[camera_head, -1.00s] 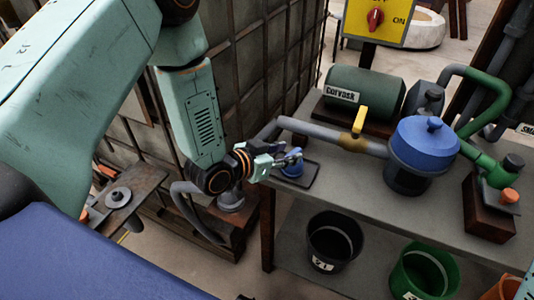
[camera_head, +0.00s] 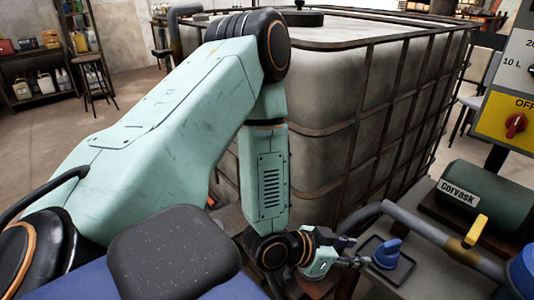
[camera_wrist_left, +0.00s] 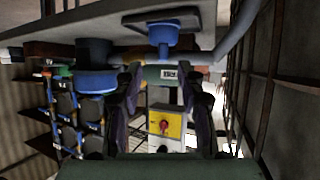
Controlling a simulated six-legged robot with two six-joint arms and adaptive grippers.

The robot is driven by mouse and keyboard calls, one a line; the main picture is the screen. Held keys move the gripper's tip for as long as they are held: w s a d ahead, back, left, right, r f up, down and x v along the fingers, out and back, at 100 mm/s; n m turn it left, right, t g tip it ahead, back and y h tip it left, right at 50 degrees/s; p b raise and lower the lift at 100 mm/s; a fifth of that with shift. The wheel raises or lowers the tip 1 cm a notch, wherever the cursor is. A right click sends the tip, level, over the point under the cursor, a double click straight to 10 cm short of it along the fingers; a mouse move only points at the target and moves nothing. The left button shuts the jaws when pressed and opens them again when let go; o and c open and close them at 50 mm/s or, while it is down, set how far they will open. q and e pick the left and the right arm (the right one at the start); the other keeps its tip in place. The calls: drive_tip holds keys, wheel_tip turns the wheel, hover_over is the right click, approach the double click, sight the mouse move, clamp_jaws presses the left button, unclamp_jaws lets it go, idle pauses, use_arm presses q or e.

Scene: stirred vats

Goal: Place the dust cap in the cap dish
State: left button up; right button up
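The blue dust cap (camera_head: 387,252), with a raised grip, sits in a dark, shallow, square-cornered tray, which I take for the cap dish (camera_head: 404,272), on the grey bench. In the left wrist view the scene is upside down, and the cap (camera_wrist_left: 162,42) and dish (camera_wrist_left: 160,20) show at the top. My left gripper (camera_head: 357,252) is just left of the cap, apart from it as far as I can see. Its two fingers (camera_wrist_left: 162,80) stand spread in the wrist view with nothing held between them. My right gripper is not in view.
A grey pipe with a yellow valve handle (camera_head: 475,231) runs behind the dish. A green Corvask cylinder (camera_head: 487,197) and a yellow switch panel (camera_head: 508,118) stand at right. A large caged tank (camera_head: 330,110) rises behind my left arm.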

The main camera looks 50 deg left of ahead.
use_arm(q)
drive_tip(key=s+f+n+g+y, duration=0.1)
drive_tip(key=s+f+g, duration=0.2)
drive_tip(key=s, duration=0.6)
drive_tip(key=s+a+f+n+g+y, duration=0.1)
drive_tip(key=s+f+g, duration=0.3)
drive_tip(key=s, duration=0.5)
drive_tip(key=s+a+f+n+g+y, duration=0.1)
drive_tip(key=s+f+n+g+y, duration=0.1)
drive_tip(key=s+f, duration=0.5)
drive_tip(key=shift+s+f+n+g+y, duration=0.2)
drive_tip(key=shift+s+n+g+y, duration=0.25)
drive_tip(key=shift+s+g, duration=0.6)
drive_tip(key=shift+a, duration=0.15)
